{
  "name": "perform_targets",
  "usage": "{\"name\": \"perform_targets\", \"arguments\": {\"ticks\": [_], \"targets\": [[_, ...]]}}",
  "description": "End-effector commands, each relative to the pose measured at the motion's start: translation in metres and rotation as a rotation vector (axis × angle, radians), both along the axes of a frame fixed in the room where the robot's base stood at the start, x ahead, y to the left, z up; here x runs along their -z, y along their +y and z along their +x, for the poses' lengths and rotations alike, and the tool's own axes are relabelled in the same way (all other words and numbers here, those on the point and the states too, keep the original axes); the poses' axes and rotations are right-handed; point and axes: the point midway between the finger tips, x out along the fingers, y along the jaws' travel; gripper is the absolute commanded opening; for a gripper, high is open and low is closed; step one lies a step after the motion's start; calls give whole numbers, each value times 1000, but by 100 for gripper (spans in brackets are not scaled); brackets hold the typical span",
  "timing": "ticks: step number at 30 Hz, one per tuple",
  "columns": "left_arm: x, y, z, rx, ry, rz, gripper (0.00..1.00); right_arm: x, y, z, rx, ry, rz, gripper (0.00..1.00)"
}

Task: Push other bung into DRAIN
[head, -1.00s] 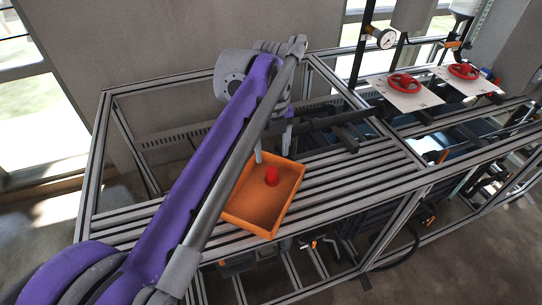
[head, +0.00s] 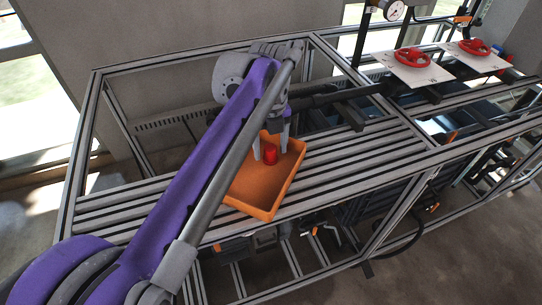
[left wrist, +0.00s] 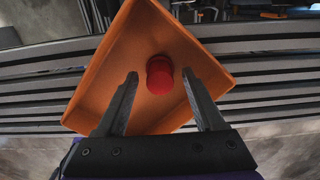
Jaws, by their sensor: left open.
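A red bung (head: 269,155) stands in an orange tray (head: 257,199) on the slatted frame top. It also shows in the left wrist view (left wrist: 160,75), inside the orange tray (left wrist: 133,40). My left gripper (head: 271,153) is open over the tray, its fingers pointing down on either side of the bung. In the left wrist view the left gripper (left wrist: 161,76) has a finger to each side of the bung, with gaps between. I cannot see a label reading DRAIN. My right gripper is out of view.
Two red handwheels (head: 412,57) (head: 474,46) sit on white plates at the back right. A pressure gauge (head: 394,10) stands behind them. Dark pipework (head: 335,97) runs behind the tray. The slats (head: 345,155) right of the tray are clear.

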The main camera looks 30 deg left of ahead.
Motion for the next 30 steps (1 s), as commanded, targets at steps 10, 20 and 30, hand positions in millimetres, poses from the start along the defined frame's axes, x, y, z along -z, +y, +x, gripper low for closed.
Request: {"name": "perform_targets", "arguments": {"ticks": [10, 20, 30], "targets": [[15, 0, 0, 0, 0, 0, 70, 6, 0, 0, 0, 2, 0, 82], [14, 0, 0, 0, -1, -1, 70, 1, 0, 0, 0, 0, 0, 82], [15, 0, 0, 0, 0, 0, 56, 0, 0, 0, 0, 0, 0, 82]]}}
